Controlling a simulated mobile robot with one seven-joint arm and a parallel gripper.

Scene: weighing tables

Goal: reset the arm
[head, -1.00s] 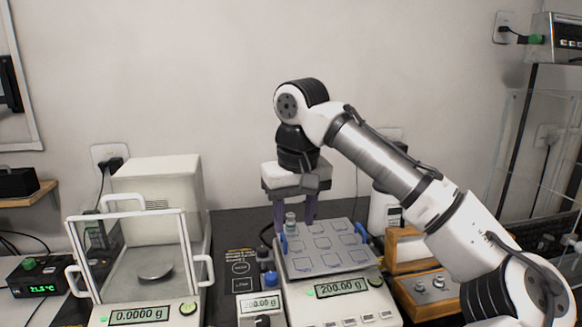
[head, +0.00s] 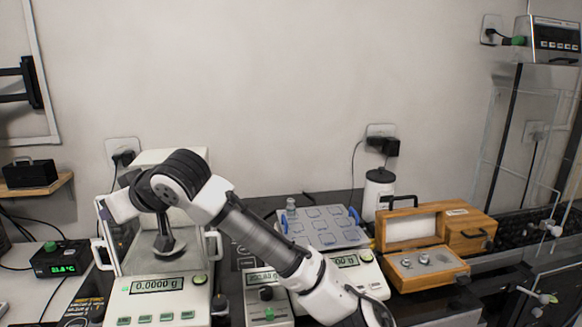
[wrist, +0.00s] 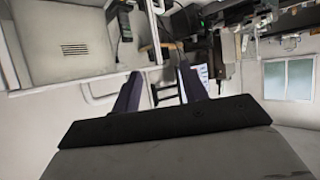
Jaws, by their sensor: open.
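My arm (head: 250,235) reaches from the lower right up to the left, its bent end in front of the left balance (head: 160,288). My gripper (wrist: 159,70) shows in the wrist view with its two dark fingers apart and nothing between them. In the head view the fingers cannot be made out clearly. A small grey weight (head: 290,204) stands at the far left corner of the sectioned tray (head: 325,232) on the middle balance, apart from my gripper. The left balance reads 0.0000 g; the middle balance's display (head: 346,261) is partly covered by my arm.
An open wooden box (head: 410,228) and a wooden block with metal weights (head: 428,266) stand right of the tray. A white bottle (head: 378,190) is behind them. A small green-display meter (head: 62,260) sits at left. The wall space above is free.

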